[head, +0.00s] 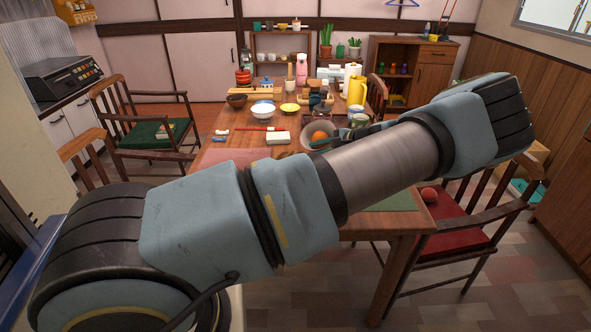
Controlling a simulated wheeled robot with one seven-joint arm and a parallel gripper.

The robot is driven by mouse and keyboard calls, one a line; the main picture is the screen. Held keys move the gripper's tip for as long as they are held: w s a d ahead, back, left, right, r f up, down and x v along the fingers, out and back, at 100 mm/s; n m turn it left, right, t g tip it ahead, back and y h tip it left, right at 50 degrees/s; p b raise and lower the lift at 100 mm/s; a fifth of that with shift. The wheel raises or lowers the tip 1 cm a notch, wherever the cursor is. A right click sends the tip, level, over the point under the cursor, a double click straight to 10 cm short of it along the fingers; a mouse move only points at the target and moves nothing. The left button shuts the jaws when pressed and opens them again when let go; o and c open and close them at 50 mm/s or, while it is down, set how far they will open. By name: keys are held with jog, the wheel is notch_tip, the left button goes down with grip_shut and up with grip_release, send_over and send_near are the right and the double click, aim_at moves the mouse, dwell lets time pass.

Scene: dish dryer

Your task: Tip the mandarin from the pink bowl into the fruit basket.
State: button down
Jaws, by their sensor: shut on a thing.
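The orange mandarin (319,136) lies inside a bowl at the right side of the table. This bowl (307,131), which I take for the pink one, looks greyish-pink here and is partly covered by my arm. My gripper (322,143) is at the bowl's near right side, shut on its rim; the fingers are small and partly hidden by the forearm. I cannot tell whether the bowl is lifted clear of the table. I cannot pick out the fruit basket with certainty; a dark brown round container (237,100) stands at the table's left back.
A white bowl (263,111), a yellow bowl (290,108) and a pale block (278,138) are left of the held bowl. A yellow pitcher (356,91) and pink bottle (302,70) stand behind.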

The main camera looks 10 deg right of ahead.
jog(key=shift+s+a+f+n+t+h, duration=0.3)
jog(key=shift+a+f+n, duration=0.1)
jog(key=shift+a, duration=0.05)
dwell(0.3)
jog(key=shift+s+a+r+n+h+b, duration=0.2)
jog(key=shift+a+n+h+b, duration=0.1)
jog(key=shift+n+h+b, duration=0.2)
dwell(0.7)
jog(key=shift+f+n+t+h+b, duration=0.45)
jog(key=shift+f+t+b, duration=0.2)
jog(key=shift+b, duration=0.2)
jog(key=shift+s+a+r+n+t+h+b, duration=0.1)
jog(key=shift+n+t+h+b, duration=0.25)
jog(key=shift+n+b, duration=0.2)
jog(key=shift+s+a+r+n+t+h+b, duration=0.1)
jog(key=shift+n+t+h+b, duration=0.1)
jog(key=shift+n+h+b, duration=0.35)
dwell(1.3)
jog(key=shift+s+a+n+t+h+b, duration=0.25)
jog(key=shift+s+a+n+t+b, duration=0.15)
jog(key=shift+a+b, duration=0.4)
dwell(0.3)
jog(key=shift+s+a+r+n+t+h+b, duration=0.15)
jog(key=shift+n+t+h+b, duration=0.5)
jog(key=shift+b, duration=1.1)
